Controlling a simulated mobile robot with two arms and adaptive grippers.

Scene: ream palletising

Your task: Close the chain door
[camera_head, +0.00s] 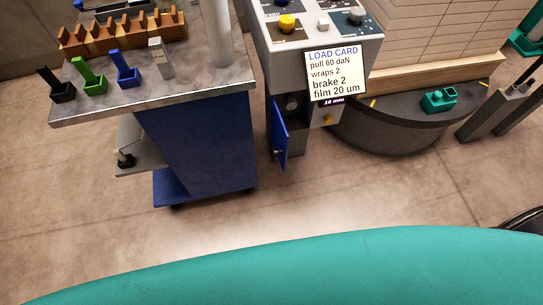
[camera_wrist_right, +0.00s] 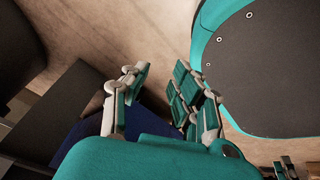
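The blue chain door (camera_head: 280,138) stands open on the lower front of the grey machine column (camera_head: 330,30). It is swung out toward me and shows at a steep angle, with a small knob or latch on its face. Dark openings show in the column beside it. My right gripper (camera_wrist_right: 160,88) shows only in its wrist view. Its fingers are spread apart with nothing between them, above a dark blue surface. The door cannot be clearly made out in that view. My left gripper is not in view.
A workbench (camera_head: 150,95) with a blue cabinet and coloured holders stands left of the door, with a floor gap between. A load card (camera_head: 333,73) hangs above right. A round turntable (camera_head: 400,130) carries a stack and a small teal item (camera_head: 439,100). Floor in front is clear.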

